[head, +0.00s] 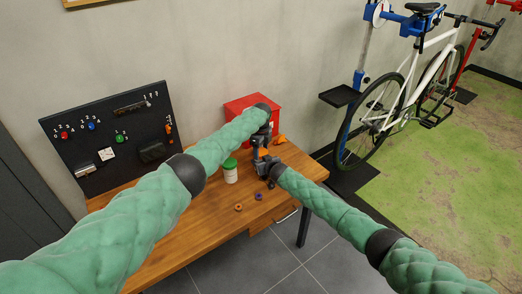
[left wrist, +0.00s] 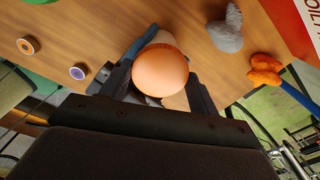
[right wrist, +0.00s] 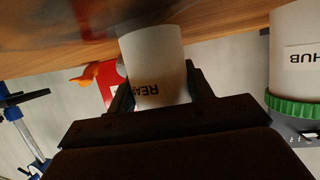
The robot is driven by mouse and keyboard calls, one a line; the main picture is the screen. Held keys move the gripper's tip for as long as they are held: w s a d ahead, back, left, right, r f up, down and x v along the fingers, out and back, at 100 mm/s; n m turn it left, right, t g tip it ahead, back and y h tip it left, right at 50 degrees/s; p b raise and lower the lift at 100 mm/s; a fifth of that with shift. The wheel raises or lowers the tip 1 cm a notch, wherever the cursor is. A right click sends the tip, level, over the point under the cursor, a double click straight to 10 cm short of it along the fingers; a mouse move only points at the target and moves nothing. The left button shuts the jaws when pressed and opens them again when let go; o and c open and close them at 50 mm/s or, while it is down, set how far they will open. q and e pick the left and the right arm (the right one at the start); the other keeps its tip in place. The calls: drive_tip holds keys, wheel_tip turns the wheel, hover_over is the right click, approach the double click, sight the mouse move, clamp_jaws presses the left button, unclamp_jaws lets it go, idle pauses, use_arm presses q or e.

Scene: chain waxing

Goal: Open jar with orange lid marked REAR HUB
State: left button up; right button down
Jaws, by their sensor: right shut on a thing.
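The jar with the orange lid stands upright on the workbench; its white body, lettered "REA…", shows in the right wrist view (right wrist: 155,55). My right gripper (right wrist: 160,92) is shut on the jar body from the side. The round orange lid (left wrist: 160,72) is on top, seen from above in the left wrist view. My left gripper (left wrist: 160,85) is over the lid, its fingers apart on either side; contact is not clear. In the head view, my left gripper (head: 262,141) and right gripper (head: 268,164) meet at the jar and hide most of it.
A green-lidded white jar (head: 230,171) stands close by on the wooden workbench (head: 185,230). Small rings (head: 238,207) lie near the front edge. A red box (head: 245,104) and an orange item (head: 280,139) are behind. A black tool board (head: 110,135) stands at the back left.

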use_arm(q)
drive_tip(key=shift+w+n, duration=0.1)
drive_tip(key=shift+n, duration=1.6)
drive_tip(key=o, duration=1.1)
drive_tip(key=shift+r, duration=0.1)
